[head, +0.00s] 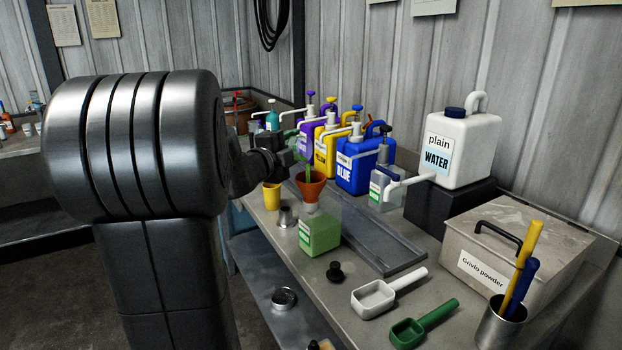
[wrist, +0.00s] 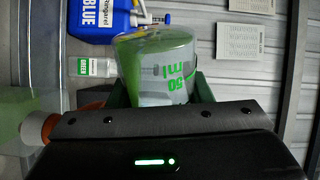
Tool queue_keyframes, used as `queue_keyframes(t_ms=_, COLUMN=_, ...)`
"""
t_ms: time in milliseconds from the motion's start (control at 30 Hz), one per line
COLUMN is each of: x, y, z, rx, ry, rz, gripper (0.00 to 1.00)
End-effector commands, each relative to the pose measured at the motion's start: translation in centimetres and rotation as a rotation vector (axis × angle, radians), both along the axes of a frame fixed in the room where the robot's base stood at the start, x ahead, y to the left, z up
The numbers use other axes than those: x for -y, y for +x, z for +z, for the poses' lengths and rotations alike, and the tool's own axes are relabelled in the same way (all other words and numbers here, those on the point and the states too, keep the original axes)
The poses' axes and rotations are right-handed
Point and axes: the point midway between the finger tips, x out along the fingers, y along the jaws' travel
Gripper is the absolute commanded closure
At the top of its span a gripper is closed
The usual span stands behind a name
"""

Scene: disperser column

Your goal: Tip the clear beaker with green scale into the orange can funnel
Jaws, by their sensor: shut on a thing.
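My gripper (head: 284,148) is shut on the clear beaker (wrist: 158,68), which shows a green scale and green liquid lying along one side in the wrist view. The beaker is tilted over the orange funnel (head: 311,186). In the head view a green streak runs from the beaker's lip down to the funnel. The funnel sits upright on the translucent can (head: 320,233), which looks green inside. In the wrist view the funnel (wrist: 92,107) is partly hidden behind my gripper. Most of the beaker is hidden or small in the head view.
Purple, yellow and blue (head: 364,172) pump jugs stand close behind. A small clear bottle (head: 386,188) and a white water jug (head: 462,148) are to the right. A yellow cup (head: 272,196), a metal cone (head: 286,217) and a black stopper (head: 335,271) lie near the can.

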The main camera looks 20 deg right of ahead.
Motion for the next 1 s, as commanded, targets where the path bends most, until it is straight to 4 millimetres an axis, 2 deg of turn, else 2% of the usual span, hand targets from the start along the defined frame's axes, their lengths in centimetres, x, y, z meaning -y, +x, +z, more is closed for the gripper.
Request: queue_keyframes(t_ms=1000, x=0.22, y=-0.29, z=-0.47, rx=0.114, ry=0.077, rz=-0.001, gripper=0.77)
